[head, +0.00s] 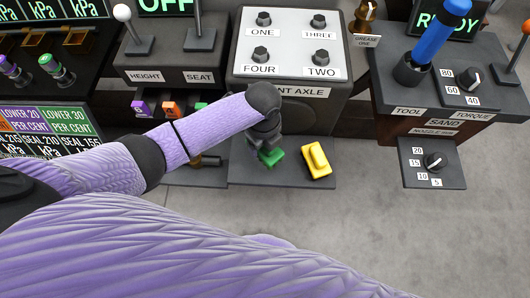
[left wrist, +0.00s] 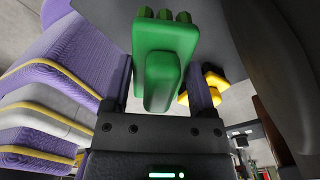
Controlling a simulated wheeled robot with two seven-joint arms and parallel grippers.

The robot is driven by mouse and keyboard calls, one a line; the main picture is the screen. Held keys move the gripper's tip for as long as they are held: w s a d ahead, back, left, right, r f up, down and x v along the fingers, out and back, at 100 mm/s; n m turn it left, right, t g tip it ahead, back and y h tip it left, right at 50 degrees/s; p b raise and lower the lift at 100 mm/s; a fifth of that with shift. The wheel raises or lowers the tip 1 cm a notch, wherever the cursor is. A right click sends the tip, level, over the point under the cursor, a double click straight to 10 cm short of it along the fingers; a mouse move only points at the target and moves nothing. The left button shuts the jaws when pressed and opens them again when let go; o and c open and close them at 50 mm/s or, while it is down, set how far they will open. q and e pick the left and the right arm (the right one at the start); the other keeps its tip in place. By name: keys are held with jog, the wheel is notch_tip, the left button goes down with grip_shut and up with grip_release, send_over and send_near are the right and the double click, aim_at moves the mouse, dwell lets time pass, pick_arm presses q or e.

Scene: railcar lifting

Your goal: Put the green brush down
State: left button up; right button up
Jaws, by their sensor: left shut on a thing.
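The green brush (head: 272,157) is at my left gripper (head: 268,148), over the dark grey shelf (head: 290,178) below the front axle box. In the left wrist view the green brush (left wrist: 163,60) sits between the two fingers of my left gripper (left wrist: 163,88), which is shut on it. Its green bristle tufts point to the top of that picture. A yellow brush (head: 316,160) lies on the shelf just right of the green one; it also shows in the left wrist view (left wrist: 214,84). I cannot tell whether the green brush touches the shelf. My right gripper is not in view.
The front axle box (head: 290,45) with several labelled knobs stands behind the shelf. Left is a height and seat lever box (head: 170,60). Grey floor lies in front.

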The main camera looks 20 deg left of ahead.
aim_at(263, 152)
pick_arm(q)
notch_tip(263, 152, down, 5)
jog(key=b, duration=0.3)
jog(key=shift+r, duration=0.15)
jog(key=shift+c, duration=0.6)
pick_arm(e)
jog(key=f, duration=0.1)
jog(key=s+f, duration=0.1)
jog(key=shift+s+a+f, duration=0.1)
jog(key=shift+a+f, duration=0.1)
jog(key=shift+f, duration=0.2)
pick_arm(q)
jog(key=o, duration=1.1)
notch_tip(263, 152, up, 12)
jog(key=p, duration=0.7)
jog(key=shift+p, duration=0.35)
jog(key=shift+r, duration=0.1)
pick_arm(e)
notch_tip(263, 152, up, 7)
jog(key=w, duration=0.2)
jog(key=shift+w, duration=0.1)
